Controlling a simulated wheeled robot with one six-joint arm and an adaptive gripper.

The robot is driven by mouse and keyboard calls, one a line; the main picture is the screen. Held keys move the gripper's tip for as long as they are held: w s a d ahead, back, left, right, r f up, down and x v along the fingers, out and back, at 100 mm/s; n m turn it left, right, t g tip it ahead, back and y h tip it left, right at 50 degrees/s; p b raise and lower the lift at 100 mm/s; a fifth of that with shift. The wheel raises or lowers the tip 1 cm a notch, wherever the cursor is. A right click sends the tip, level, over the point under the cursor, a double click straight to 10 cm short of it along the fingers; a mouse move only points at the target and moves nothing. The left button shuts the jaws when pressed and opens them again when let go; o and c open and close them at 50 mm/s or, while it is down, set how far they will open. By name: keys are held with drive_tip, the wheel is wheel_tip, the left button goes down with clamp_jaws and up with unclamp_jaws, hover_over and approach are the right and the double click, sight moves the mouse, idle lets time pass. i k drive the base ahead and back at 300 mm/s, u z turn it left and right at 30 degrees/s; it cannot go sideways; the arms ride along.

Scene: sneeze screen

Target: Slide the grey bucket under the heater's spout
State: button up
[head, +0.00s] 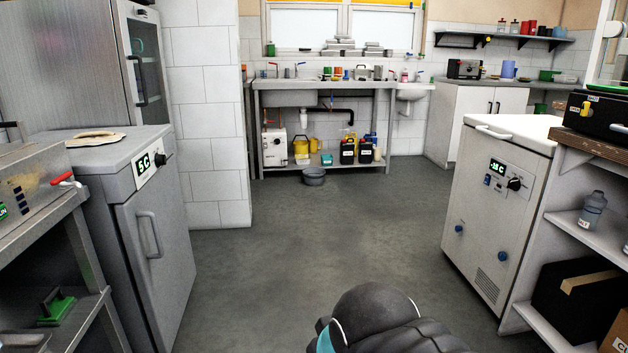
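The grey bucket (314,177) is a low, round, open vessel on the floor, just in front of the far sink bench's lower shelf, near the middle of the picture. A small white box with a dark knob, which looks like the heater (274,148), stands on the left end of that shelf, left of and behind the bucket. Its spout is too small to make out. The bucket is apart from the white box. Part of my dark arm shows at the bottom centre, far from both; my gripper's fingers are not in view.
The grey floor (330,225) between me and the bench (325,84) is clear. A grey fridge cabinet (160,235) stands left, a white cabinet (495,205) right. Yellow containers (301,147) and black canisters (347,152) stand on the bench's lower shelf.

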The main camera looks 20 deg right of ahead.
sight(314, 177)
drive_tip(key=z, duration=0.1)
drive_tip(key=i, duration=0.65)
drive_tip(key=z, duration=0.5)
drive_tip(key=i, duration=1.85)
drive_tip(key=z, duration=0.4)
drive_tip(key=i, duration=3.75)
drive_tip(key=u, duration=0.35)
drive_tip(key=i, duration=0.85)
drive_tip(key=u, duration=0.15)
